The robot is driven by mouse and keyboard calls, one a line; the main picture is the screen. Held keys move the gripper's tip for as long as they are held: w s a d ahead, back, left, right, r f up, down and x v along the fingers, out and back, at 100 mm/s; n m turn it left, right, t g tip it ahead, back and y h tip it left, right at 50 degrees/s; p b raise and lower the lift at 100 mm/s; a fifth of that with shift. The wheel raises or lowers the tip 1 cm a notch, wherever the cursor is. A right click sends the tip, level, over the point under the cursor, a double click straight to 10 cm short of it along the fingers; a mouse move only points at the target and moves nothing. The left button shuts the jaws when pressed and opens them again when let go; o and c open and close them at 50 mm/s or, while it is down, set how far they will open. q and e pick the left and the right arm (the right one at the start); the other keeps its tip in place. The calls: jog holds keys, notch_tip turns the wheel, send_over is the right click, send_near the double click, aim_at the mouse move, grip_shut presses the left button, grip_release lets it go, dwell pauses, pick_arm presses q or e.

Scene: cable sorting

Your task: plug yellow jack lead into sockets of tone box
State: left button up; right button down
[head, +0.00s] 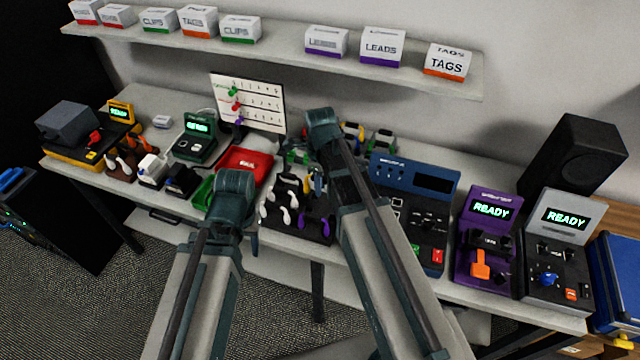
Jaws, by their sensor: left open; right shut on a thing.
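A small bit of yellow (312,184) shows beside my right arm, above the dark rack (275,224) of white and purple pieces. I cannot tell whether it is the yellow jack lead. No box label reads as tone box. A blue box (414,168) with dark panels and a red button stands right of my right arm. A purple box (484,235) and a grey box (557,260) with READY screens stand further right. My arms rise in front of the table and hide part of it. The fingers of both grippers are hidden behind my own arm links.
A red tray (246,163), a green device (193,139) and a yellow box (121,113) stand on the left. A white chart board (248,103) stands at the back. A black speaker (579,153) is at the right. A shelf (290,58) carries labelled cartons above the table.

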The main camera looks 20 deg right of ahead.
jog(key=shift+r, duration=0.2)
jog(key=shift+r+p, duration=1.35)
jog(key=shift+p, duration=0.15)
jog(key=shift+f, duration=0.15)
